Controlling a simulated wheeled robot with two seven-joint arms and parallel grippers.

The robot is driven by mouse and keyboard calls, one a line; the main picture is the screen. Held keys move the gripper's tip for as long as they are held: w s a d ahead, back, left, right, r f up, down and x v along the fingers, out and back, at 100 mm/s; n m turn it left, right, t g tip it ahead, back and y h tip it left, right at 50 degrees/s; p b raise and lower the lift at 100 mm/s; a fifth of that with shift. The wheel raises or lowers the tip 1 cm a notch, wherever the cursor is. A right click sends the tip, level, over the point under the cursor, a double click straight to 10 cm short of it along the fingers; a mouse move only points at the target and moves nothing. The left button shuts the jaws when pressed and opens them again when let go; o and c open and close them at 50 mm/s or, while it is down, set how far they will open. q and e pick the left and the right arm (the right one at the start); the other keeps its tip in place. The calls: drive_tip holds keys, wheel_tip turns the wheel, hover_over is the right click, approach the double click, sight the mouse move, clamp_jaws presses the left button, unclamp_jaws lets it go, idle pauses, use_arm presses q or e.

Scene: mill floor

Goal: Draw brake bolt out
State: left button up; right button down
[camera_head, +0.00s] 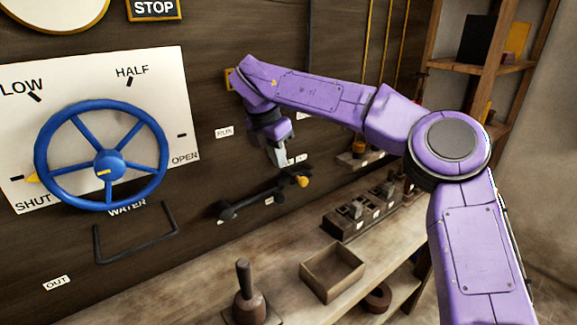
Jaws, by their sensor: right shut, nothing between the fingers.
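A black rod-like lever (262,192) with a yellow knob (303,181) at its right end is mounted on the dark wall, with small white labels by it. A black U-shaped bar (135,248) is fixed to the wall at lower left, above a label reading OUT (56,283). I cannot tell which of these is the brake bolt. My right gripper (281,160) is shut and empty. It points down in front of the wall, just above the lever near its yellow knob; whether it touches is unclear. My left gripper is not in view.
A blue handwheel (100,156) on a white panel fills the left. Below, a wooden shelf (210,293) carries an upright handled tool (246,290), an open wooden box (331,265) and a row of switch-like blocks (363,208). Shelving stands at right.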

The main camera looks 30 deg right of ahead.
drive_tip(key=w+d+f+p, duration=0.2)
drive_tip(key=d+f, duration=0.4)
drive_tip(key=f, duration=0.3)
drive_tip(key=shift+d+p, duration=0.3)
drive_tip(key=shift+p, duration=0.2)
drive_tip(key=shift+f, duration=0.1)
drive_tip(key=d, duration=0.4)
drive_tip(key=shift+w+d, duration=0.15)
drive_tip(key=shift+d, duration=0.05)
